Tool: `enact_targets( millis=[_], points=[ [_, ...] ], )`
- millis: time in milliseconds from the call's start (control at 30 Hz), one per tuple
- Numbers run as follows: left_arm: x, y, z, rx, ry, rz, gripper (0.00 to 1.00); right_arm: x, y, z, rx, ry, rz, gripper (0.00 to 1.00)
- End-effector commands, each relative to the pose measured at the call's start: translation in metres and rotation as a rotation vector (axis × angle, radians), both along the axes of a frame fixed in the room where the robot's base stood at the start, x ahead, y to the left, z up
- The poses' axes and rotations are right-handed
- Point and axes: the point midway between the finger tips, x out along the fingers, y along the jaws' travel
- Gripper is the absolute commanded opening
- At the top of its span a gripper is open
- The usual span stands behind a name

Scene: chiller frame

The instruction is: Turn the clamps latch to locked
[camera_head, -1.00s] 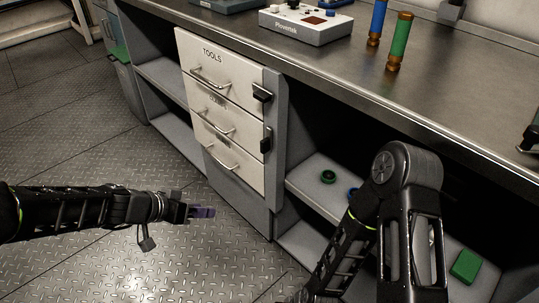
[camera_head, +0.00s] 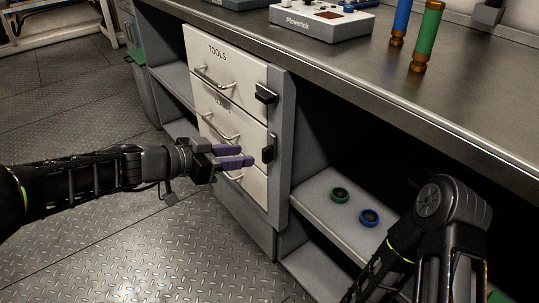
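The white drawer stack has a top drawer labelled TOOLS (camera_head: 217,65) and a middle drawer (camera_head: 222,112) whose label is partly hidden by its handle. Two black latches sit on the right edge of the stack: an upper latch (camera_head: 265,95) beside the top drawer and a lower latch (camera_head: 269,148) beside the middle drawer. My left gripper (camera_head: 250,156) has purple fingers, spread apart with a gap between them. It is in front of the lower drawers, its tips just left of the lower latch; contact cannot be told. My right gripper is out of view; only its arm shows at lower right.
A metal worktop (camera_head: 400,80) overhangs the drawers and carries a white Plovertek device (camera_head: 320,22), a blue cylinder (camera_head: 401,20) and a green cylinder (camera_head: 427,40). The floor at left is clear.

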Motion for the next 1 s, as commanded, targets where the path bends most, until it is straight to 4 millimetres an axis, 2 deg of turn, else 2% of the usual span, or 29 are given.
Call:
enact_targets(
  millis=[267,733,1000],
  points=[
    [0.003,-0.004,-0.003,0.001,0.004,0.000,0.36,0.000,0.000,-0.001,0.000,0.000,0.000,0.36],
    [0.037,-0.052,-0.028,0.001,0.006,-0.002,0.36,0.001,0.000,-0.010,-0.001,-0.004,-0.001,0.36],
    [0.042,-0.059,-0.031,0.001,0.004,0.001,0.36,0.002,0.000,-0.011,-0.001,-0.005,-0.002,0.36]
  ],
)
